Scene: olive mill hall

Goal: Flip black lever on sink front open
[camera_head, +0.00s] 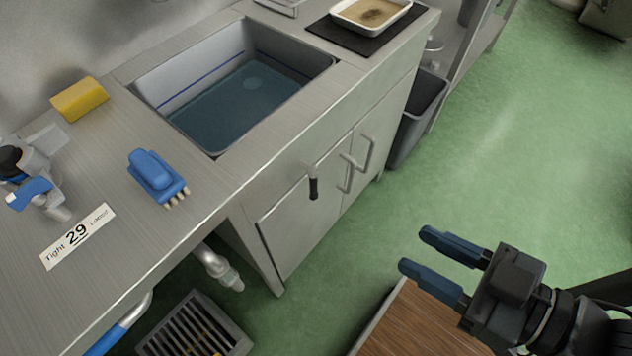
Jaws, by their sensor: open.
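The black lever (314,188) hangs on the front panel of the sink cabinet (297,228), pointing down from a small metal pivot. The sink (236,88) above it is a grey basin holding dark water. My gripper (411,250) is at the lower right, its two blue fingers spread apart with nothing between them. It points left toward the cabinet and is well apart from the lever.
Two metal door handles (357,160) stick out to the right of the lever. A grey bin (416,118) stands at the cabinet's right end. A wooden surface (415,325) lies below my gripper. The green floor between gripper and cabinet is clear. A blue brush (153,172) sits on the counter.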

